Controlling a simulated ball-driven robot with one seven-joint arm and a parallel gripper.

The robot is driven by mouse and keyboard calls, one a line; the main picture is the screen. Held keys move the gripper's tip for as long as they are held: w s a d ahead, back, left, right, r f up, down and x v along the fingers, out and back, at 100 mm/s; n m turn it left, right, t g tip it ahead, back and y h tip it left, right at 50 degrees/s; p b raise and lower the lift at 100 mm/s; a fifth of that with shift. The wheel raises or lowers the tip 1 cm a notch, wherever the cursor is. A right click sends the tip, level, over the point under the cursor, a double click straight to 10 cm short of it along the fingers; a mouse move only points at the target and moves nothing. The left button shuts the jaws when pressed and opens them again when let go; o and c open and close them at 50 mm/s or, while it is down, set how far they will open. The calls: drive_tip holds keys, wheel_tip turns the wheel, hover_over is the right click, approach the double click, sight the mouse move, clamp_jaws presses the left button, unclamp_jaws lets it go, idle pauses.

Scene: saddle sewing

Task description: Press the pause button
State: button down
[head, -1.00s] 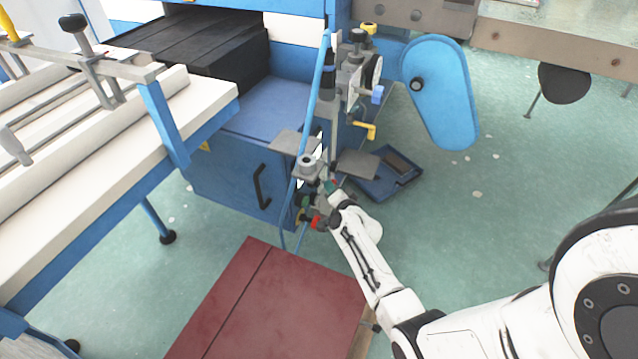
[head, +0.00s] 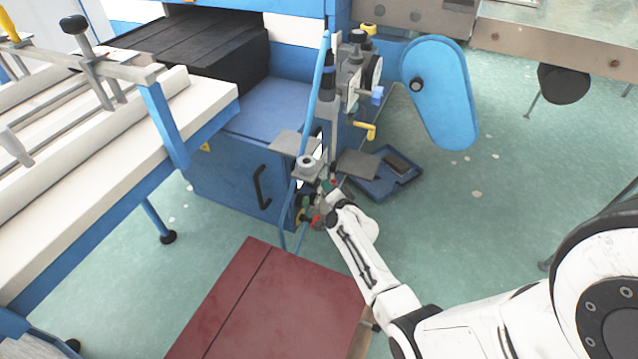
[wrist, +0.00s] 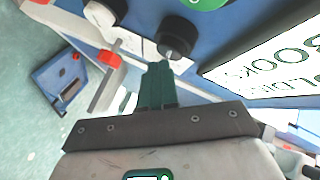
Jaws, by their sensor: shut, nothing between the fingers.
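My gripper (wrist: 159,68) is shut and empty, its two green fingers together. In the wrist view the tips point at the underside of a round black knob (wrist: 181,34) on the blue machine panel; I cannot tell whether they touch. A green round face (wrist: 206,3) is cut off at the top edge, just above that knob. No button is clearly marked as pause. In the head view the end of my arm is at the low front corner of the blue machine (head: 225,190), where small red and green parts show, too small to tell apart.
A white sign with green letters (wrist: 270,62) is right of the fingers in the wrist view. A red-ended lever (wrist: 106,59) and a pale knob (wrist: 106,12) are to the left. A maroon box top (head: 285,305) is near the arm.

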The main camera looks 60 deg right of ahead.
drive_tip(key=shift+w, duration=0.55)
idle(0.9)
drive_tip(key=shift+s, duration=0.95)
drive_tip(key=s+b, duration=0.3)
drive_tip(key=s, duration=0.2)
drive_tip(key=shift+d+b, duration=0.2)
drive_tip(key=shift+b, duration=0.15)
idle(0.6)
